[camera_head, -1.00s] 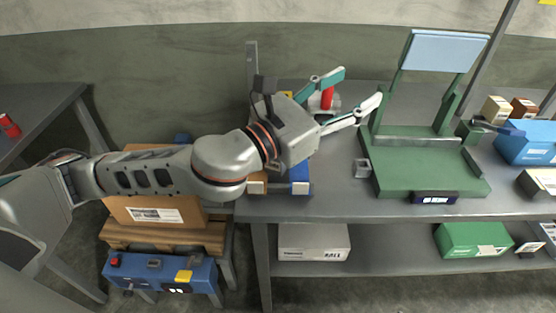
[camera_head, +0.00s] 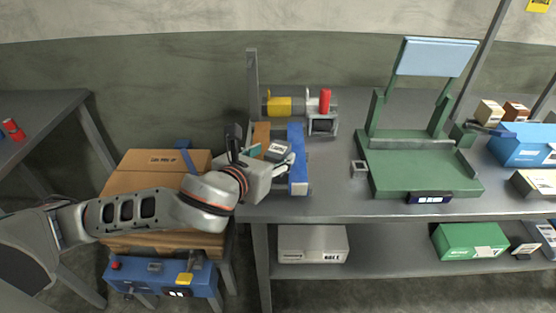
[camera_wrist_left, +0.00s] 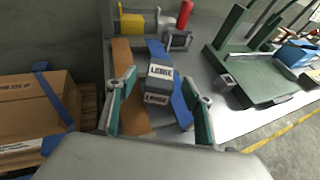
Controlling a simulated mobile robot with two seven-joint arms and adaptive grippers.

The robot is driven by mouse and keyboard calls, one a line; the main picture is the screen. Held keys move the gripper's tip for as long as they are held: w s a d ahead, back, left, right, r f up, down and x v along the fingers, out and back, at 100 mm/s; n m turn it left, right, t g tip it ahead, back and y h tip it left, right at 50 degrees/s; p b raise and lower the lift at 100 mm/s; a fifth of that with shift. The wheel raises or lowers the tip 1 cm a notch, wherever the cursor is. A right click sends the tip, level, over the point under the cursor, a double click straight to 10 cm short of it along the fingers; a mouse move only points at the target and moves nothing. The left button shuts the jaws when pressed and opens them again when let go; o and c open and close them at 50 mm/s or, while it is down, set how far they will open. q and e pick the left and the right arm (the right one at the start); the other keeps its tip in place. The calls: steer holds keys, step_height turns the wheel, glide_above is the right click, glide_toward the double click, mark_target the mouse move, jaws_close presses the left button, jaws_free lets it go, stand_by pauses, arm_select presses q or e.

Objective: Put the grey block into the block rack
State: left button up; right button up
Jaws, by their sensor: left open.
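The grey block (camera_head: 276,150) has a white label and lies at the left end of the table, by a brown strip (camera_head: 261,138) and a blue strip (camera_head: 297,155). In the left wrist view the grey block (camera_wrist_left: 159,84) sits between the strips, ahead of my palm. My left gripper (camera_head: 272,158) is open, with its teal-sided fingers on either side of the block; the left wrist view shows this too (camera_wrist_left: 160,98). I cannot tell whether they touch it. No part is clearly recognisable as the block rack. My right gripper is not in view.
Behind the block are a yellow part (camera_head: 279,105), a red cylinder (camera_head: 324,101) and a grey-black fixture (camera_head: 321,127). A green stand (camera_head: 420,172) is to the right, with a small grey piece (camera_head: 359,168) beside it. Cardboard boxes (camera_head: 150,185) stand left of the table.

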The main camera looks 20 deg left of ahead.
mark_target(278, 148)
arm_select(q)
steer(key=x, duration=0.4)
steer(key=shift+d+r+b, duration=0.1)
steer(key=shift+r+b, duration=0.05)
steer(key=shift+b, duration=0.2)
steer(key=c, duration=1.4)
steer(key=shift+r, duration=0.15)
